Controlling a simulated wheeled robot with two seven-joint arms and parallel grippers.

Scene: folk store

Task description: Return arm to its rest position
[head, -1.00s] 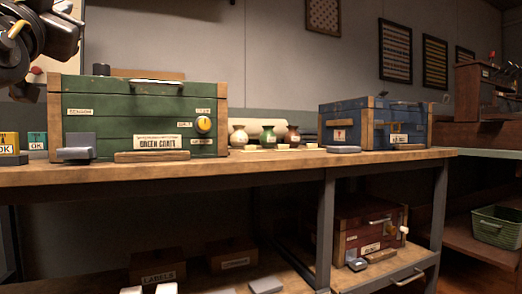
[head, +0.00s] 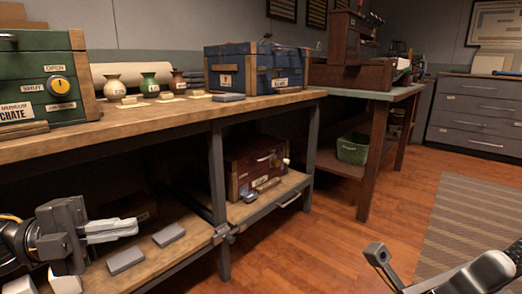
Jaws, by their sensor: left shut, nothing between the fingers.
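My left gripper (head: 128,229) shows at the lower left of the head view, low in front of the workbench and near the lower shelf. Its fingers point right and are shut, with nothing between them. Grey and white parts of my right arm (head: 483,274) show at the lower right corner, above the floor. Whether the right gripper's jaws are open or shut cannot be made out there.
The workbench (head: 150,123) holds a green crate (head: 28,70), small vases (head: 150,84) and a blue crate (head: 240,68). On its lower shelf (head: 192,247) are grey blocks (head: 126,260) and a red-brown box (head: 247,168).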

